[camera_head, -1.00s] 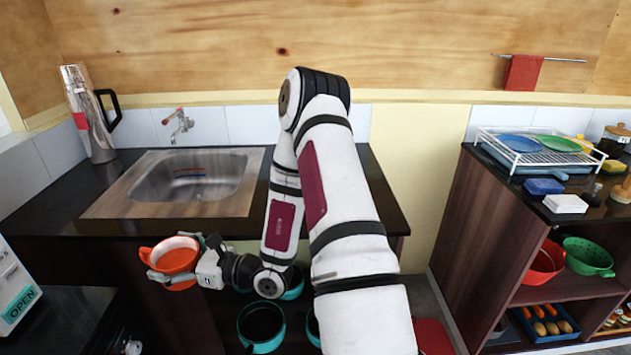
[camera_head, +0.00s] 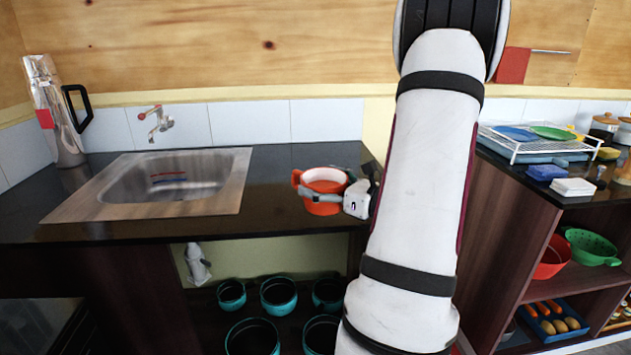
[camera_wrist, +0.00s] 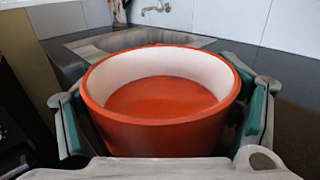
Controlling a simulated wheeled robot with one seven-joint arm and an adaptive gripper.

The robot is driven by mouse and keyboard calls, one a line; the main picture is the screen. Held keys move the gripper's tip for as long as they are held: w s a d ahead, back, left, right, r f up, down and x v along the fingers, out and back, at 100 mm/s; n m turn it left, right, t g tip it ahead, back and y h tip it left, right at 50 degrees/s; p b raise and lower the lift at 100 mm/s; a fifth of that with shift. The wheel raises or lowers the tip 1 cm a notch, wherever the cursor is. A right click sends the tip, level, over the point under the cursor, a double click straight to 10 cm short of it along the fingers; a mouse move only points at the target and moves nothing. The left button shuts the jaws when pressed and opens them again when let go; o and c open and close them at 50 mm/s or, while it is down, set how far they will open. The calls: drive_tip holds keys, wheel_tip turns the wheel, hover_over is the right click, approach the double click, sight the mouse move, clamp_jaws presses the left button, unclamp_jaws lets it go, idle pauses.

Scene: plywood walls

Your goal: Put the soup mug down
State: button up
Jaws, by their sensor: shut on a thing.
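The soup mug (camera_head: 322,208) is orange-red outside with a pale inner rim, and it is upright. My gripper (camera_head: 324,196) is shut around it, with a finger along its near side in the head view. In the wrist view the mug (camera_wrist: 160,135) fills the middle, with a finger of my gripper (camera_wrist: 160,112) on either side. The mug is over the dark counter (camera_head: 270,215), right of the sink, near the front edge. I cannot tell whether its base touches the counter. The mug looks empty inside.
The sink (camera_head: 178,180) lies left of the mug, with a tap (camera_head: 157,122) behind it and a metal flask (camera_head: 55,110) at far left. Teal pots (camera_head: 278,293) stand below the counter. A dish rack (camera_head: 525,142) stands on the right cabinet. Counter around the mug is clear.

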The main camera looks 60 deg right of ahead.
drive_tip(key=shift+s+d+r, duration=0.1)
drive_tip(key=shift+s+d, duration=0.25)
drive_tip(key=shift+w+d, duration=0.2)
drive_tip(key=w+d, duration=0.2)
drive_tip(key=w, duration=0.2)
drive_tip(key=w+d+f, duration=0.1)
drive_tip(key=w+d, duration=0.1)
drive_tip(key=w, duration=0.2)
drive_tip(key=w+d+b, duration=0.1)
drive_tip(key=w+d, duration=0.2)
drive_tip(key=w, duration=0.2)
drive_tip(key=shift+w+f, duration=0.1)
drive_tip(key=shift+f, duration=0.05)
drive_tip(key=shift+w+f, duration=0.15)
drive_tip(key=shift+f, duration=0.1)
drive_tip(key=shift+f+b, duration=0.35)
drive_tip(key=shift+f, duration=1.15)
drive_tip(key=shift+f, duration=0.1)
drive_tip(key=o, duration=1.8)
drive_tip(key=shift+f, duration=0.1)
